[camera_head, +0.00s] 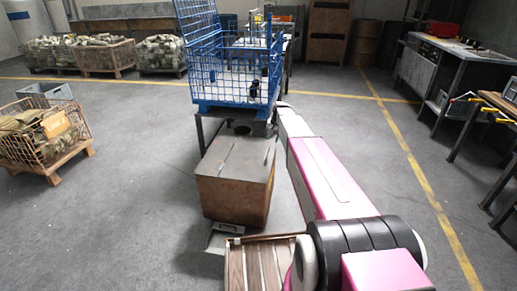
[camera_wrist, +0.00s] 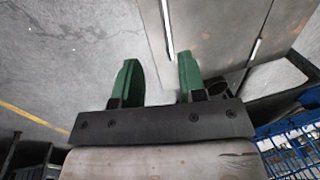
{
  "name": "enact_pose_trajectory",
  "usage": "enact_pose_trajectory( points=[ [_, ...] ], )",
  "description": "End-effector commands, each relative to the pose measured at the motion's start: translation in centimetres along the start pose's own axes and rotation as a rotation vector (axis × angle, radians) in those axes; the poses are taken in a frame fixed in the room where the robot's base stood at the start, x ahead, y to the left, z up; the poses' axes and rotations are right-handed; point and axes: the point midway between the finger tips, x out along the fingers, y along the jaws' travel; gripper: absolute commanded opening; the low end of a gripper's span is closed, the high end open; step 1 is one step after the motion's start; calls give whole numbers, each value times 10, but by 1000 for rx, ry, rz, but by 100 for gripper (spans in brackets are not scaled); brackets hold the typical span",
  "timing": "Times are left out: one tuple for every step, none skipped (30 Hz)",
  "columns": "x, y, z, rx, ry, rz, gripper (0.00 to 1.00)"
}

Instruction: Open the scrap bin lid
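The scrap bin (camera_head: 230,205) is a rusty brown box on the floor, in the middle of the head view. Its greyish flat lid (camera_head: 232,165) lies shut on top, with thin pale lines along it and a dark round spot near its far edge. In the wrist view the lid (camera_wrist: 215,40) fills the upper right. My gripper (camera_wrist: 157,65) has two green fingers, spread apart with nothing between them. The left finger appears over bare floor and the right one over the lid's edge; contact cannot be told. In the head view the fingers are not clearly visible.
A blue wire cage (camera_head: 235,70) stands on a dark stand right behind the bin. A wooden slatted thing (camera_head: 262,262) is in front. A mesh crate (camera_head: 45,140) stands left and workbenches (camera_head: 450,70) right. Floor left of the bin is clear.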

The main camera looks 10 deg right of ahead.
Motion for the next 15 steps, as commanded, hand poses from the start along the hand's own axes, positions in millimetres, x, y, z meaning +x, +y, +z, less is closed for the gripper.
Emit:
enact_pose_trajectory(
  points=[
    [0,-1,-7,5,-1,-3,38],
    [0,-2,-8,7,-1,-4,38],
    [1,-2,-9,8,-1,-5,38],
    [2,-2,-9,9,-1,-6,38],
    [4,-2,-9,9,-1,-6,38],
    [8,-2,-8,9,-1,-6,38],
    [11,-2,-8,9,-1,-6,38],
    [15,-2,-8,8,-2,-5,38],
    [22,-2,-8,8,-3,-5,38],
    [27,-2,-8,8,-3,-5,38],
    [32,-2,-8,8,-3,-5,38],
    [40,-2,-8,8,-2,-5,38],
    [45,-2,-8,8,-2,-5,38],
    [51,-2,-8,8,-3,-5,38],
    [58,-2,-8,8,-3,-5,38]
  ],
)
